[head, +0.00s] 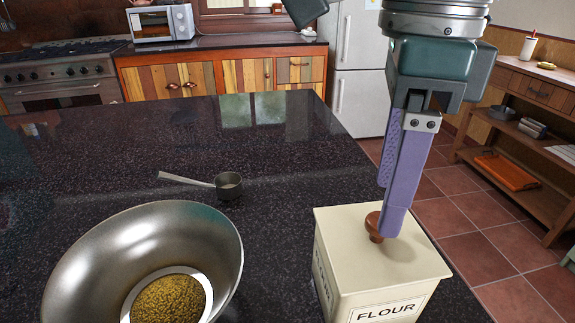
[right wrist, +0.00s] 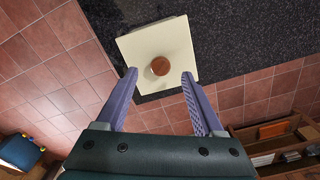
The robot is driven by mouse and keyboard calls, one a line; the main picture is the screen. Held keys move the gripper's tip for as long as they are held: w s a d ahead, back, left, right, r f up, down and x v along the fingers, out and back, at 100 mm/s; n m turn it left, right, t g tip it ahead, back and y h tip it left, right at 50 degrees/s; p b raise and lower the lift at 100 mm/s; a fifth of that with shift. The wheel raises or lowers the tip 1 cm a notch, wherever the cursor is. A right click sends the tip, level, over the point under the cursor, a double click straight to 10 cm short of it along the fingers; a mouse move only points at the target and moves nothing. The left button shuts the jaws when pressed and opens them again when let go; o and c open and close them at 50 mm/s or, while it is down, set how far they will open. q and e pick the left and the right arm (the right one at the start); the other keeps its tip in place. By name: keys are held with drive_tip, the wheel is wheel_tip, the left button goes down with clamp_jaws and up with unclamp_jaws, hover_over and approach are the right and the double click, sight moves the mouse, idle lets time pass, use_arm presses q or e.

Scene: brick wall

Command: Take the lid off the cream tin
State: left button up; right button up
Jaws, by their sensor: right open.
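The cream tin (head: 350,302) stands upright on the dark counter, near its right edge, with FLOUR written on its front. Its square cream lid (head: 340,228) is on top, with a round brown knob (head: 374,227) in the middle; the knob also shows in the right wrist view (right wrist: 160,66). My right gripper (head: 387,212) points down over the lid with its purple fingers apart. In the right wrist view its fingertips (right wrist: 160,75) lie to either side of the knob, with gaps on both sides.
A large metal bowl (head: 95,240) with a smaller bowl of yellow-brown grains (head: 170,300) stands left of the tin. A metal measuring cup (head: 228,186) lies behind it. The counter's middle is clear. A wooden shelf unit (head: 500,150) stands across the tiled floor.

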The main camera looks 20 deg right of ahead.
wheel_tip(320, 180, down, 3)
drive_tip(key=shift+f, duration=0.15)
drive_tip(key=shift+c, duration=0.4)
clamp_jaws()
